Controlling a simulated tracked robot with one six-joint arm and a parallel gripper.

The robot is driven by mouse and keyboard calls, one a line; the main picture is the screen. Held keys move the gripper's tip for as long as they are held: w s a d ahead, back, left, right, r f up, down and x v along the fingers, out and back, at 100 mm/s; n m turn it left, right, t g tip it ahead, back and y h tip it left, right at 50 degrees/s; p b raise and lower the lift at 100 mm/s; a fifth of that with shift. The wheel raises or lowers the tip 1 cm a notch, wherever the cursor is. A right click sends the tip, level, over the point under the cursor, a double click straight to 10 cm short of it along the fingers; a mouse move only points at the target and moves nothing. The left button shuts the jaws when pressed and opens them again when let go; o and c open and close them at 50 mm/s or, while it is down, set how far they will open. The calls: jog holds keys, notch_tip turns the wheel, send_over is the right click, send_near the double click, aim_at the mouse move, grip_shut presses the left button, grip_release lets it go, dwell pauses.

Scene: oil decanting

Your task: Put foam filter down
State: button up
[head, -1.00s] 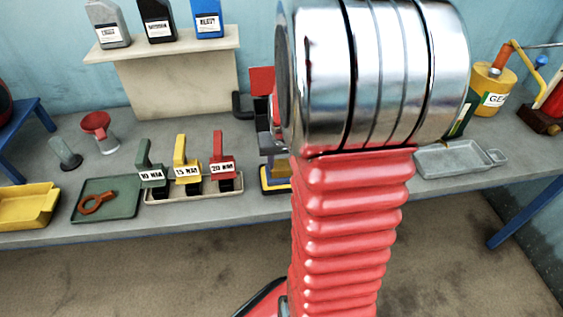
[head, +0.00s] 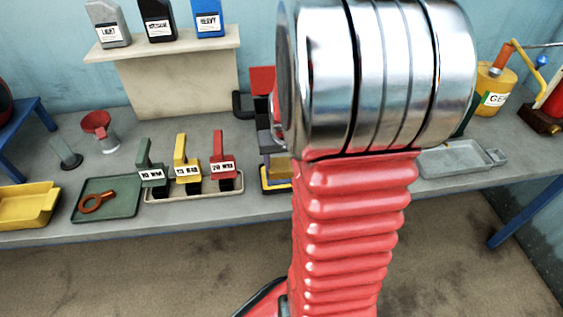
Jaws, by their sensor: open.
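No foam filter can be made out in the head view. My red bellows arm and its chrome joint fill the middle of the picture and hide part of the bench. My gripper is not visible; it may be behind the arm. A grey metal tray (head: 455,160) lies on the bench just right of my arm, and the part of it that shows looks empty.
A green tray (head: 120,208) with an orange ring tool (head: 97,201), a yellow tray (head: 25,207) and a rack (head: 160,193) of three labelled handles stand left. A red funnel (head: 97,123) stands behind. A yellow can (head: 490,88) stands right. Bottles line the shelf (head: 150,47).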

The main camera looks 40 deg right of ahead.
jog(key=v, duration=1.1)
jog(key=shift+r, duration=0.3)
jog(key=shift+s+a, duration=0.1)
jog(key=s+a+r+n+t, duration=0.1)
jog(key=s+a+r+n, duration=0.1)
jog(key=a, duration=0.6)
jog(key=s+a+r+n+t+y, duration=0.1)
jog(key=s+a+r+n, duration=0.1)
jog(key=a, duration=0.6)
jog(key=s+a+r+n+y, duration=0.1)
jog(key=s+a+r+n, duration=0.1)
jog(key=a, duration=0.7)
jog(key=shift+s+n+t, duration=0.4)
jog(key=shift+s, duration=0.05)
